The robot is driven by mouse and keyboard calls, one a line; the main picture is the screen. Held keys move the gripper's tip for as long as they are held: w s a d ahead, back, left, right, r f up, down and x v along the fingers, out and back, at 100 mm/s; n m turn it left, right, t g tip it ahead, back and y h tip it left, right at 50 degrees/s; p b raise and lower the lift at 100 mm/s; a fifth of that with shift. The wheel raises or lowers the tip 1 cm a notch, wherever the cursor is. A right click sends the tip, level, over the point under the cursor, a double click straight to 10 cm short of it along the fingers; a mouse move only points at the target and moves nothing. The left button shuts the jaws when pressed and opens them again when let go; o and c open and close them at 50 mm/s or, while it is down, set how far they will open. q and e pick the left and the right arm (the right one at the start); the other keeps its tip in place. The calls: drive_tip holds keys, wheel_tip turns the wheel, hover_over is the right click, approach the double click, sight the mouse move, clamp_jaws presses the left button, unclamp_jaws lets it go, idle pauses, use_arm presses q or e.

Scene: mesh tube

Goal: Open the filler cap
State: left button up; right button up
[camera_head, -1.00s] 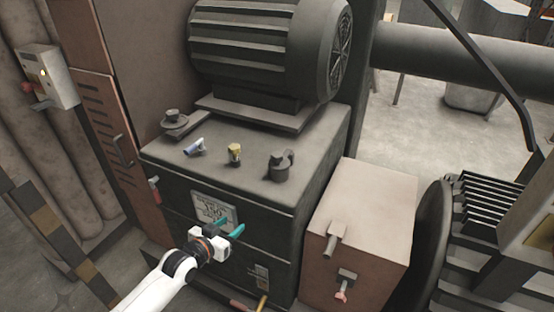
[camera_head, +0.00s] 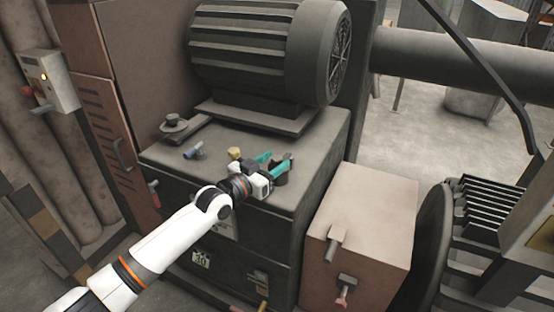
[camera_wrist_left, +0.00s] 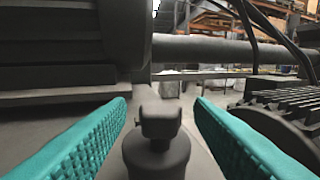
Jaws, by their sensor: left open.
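A dark filler cap (camera_wrist_left: 160,120) with a raised grip on top sits on a round neck (camera_wrist_left: 157,155) in the left wrist view. In the head view, its dark body (camera_head: 281,178) is on the right part of the dark cabinet's top, partly hidden by my gripper. My left gripper (camera_head: 280,160) is open, its teal fingers pointing away over the cabinet top. In the left wrist view the fingers (camera_wrist_left: 160,104) stand to either side of the cap, with a visible gap on both sides. My right gripper is not in view.
The cabinet top (camera_head: 310,150) also carries a blue-grey fitting (camera_head: 194,151), a yellow fitting (camera_head: 234,153) and a round dark knob (camera_head: 174,123). A large finned motor (camera_head: 250,50) stands behind. A brown box (camera_head: 375,205) stands to the right.

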use_arm(q)
drive_tip(key=shift+x, duration=0.95)
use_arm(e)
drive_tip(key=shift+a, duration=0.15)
use_arm(q)
drive_tip(key=shift+c, duration=0.2)
